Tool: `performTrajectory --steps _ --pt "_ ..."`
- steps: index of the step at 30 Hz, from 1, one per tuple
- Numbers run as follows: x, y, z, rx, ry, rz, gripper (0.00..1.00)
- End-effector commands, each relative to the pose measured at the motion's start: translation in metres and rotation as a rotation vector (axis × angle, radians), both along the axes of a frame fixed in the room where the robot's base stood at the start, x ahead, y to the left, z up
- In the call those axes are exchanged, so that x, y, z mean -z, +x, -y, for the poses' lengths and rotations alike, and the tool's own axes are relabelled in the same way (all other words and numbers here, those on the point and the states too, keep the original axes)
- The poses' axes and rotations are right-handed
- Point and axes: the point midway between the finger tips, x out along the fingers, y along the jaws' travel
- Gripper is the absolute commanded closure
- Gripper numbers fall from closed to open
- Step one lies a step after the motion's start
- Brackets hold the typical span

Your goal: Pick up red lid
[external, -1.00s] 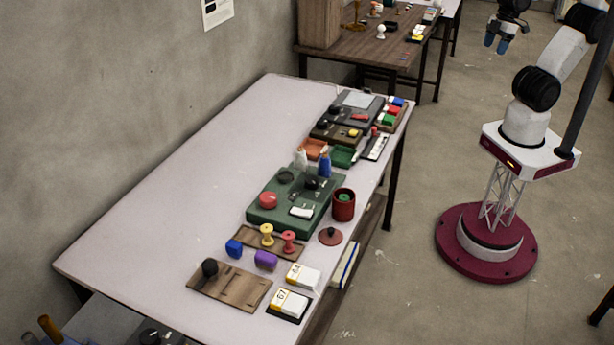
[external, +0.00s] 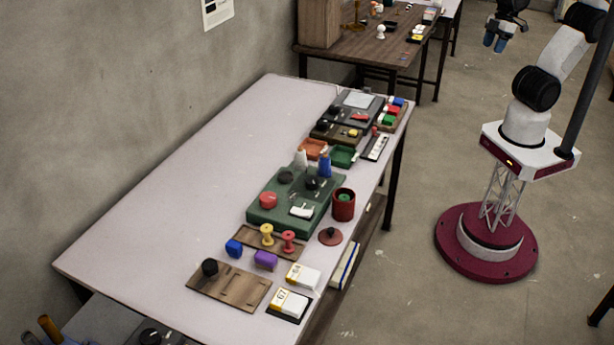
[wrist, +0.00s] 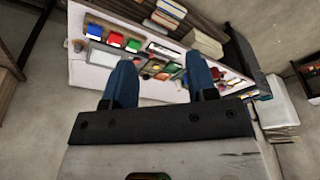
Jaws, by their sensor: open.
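A flat reddish-brown round lid with a dark knob (external: 330,236) lies on the white table near its right edge, in front of a dark red cup (external: 343,206). It is the likeliest red lid; a rounded red piece (external: 268,200) also sits on the green board. My gripper (external: 495,42) is at the upper right of the external view, off the table and far from the lid. Its two blue fingers (wrist: 160,84) stand apart and empty in the wrist view. I cannot pick out the lid in the wrist view.
The green board (external: 258,218) carries several small pieces. Yellow and red spools (external: 288,241), blue and purple blocks (external: 265,259) and white boxes (external: 303,276) stand near the lid. Trays and blocks crowd the far end. The table's left side (external: 180,190) is bare.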

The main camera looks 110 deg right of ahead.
Motion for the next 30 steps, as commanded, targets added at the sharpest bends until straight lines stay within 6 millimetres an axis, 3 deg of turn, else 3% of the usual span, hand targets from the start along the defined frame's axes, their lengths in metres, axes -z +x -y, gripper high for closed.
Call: performTrajectory --steps 8,20,30 --pt "-0.017 0.042 -0.005 0.074 0.021 -0.014 0.48" --pt "-0.042 0.132 -0.019 0.239 0.062 -0.038 0.48" --pt "-0.051 0.211 -0.035 0.379 0.091 -0.059 0.48"
